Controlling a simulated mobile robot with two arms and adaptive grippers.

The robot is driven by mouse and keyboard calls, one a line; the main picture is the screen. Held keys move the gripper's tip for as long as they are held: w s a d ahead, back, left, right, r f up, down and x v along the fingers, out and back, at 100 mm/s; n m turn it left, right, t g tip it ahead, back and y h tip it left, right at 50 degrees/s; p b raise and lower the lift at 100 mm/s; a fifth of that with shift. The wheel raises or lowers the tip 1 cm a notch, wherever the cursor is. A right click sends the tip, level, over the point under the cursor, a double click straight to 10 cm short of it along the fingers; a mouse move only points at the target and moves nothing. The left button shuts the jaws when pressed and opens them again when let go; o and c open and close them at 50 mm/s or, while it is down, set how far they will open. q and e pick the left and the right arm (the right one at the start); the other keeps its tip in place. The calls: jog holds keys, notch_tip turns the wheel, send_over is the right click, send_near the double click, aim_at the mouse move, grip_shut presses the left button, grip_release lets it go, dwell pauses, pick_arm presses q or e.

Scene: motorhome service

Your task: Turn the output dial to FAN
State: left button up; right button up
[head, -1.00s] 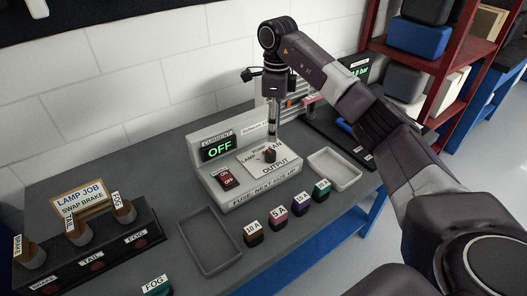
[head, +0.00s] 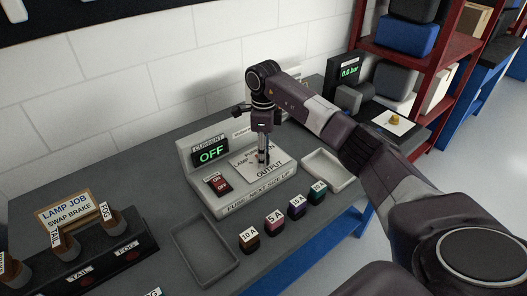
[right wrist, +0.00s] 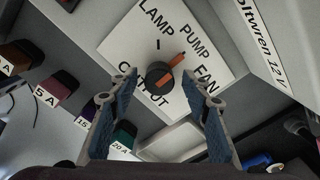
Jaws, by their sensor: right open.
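The output dial (right wrist: 159,75) is a dark round knob with an orange pointer on a white plate (right wrist: 135,50) marked LAMP, PUMP, FAN and OUTPUT. In the right wrist view the pointer points up and right, toward the PUMP end nearest FAN. My right gripper (right wrist: 159,80) is open, its fingertips on either side of the dial; I cannot tell whether they touch it. In the head view this gripper (head: 263,157) points down over the plate and hides most of the dial. The grey unit (head: 250,197) has a display (head: 211,153) reading OFF and a red switch (head: 218,184). My left gripper is out of view.
Several labelled fuses (head: 275,222) stand in front of the unit. An empty tray (head: 328,170) lies right of it, another (head: 205,250) at front left. A lamp holder block (head: 100,255) is at left. A gauge display (head: 349,72) stands behind my right arm.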

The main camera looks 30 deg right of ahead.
jog(key=c, duration=1.2)
jog(key=shift+o, duration=0.2)
jog(key=m, duration=0.5)
jog(key=shift+m+b, duration=0.3)
jog(key=shift+b, duration=0.1)
jog(key=shift+m, duration=2.1)
jog(key=o, duration=1.2)
jog(key=shift+c, duration=0.2)
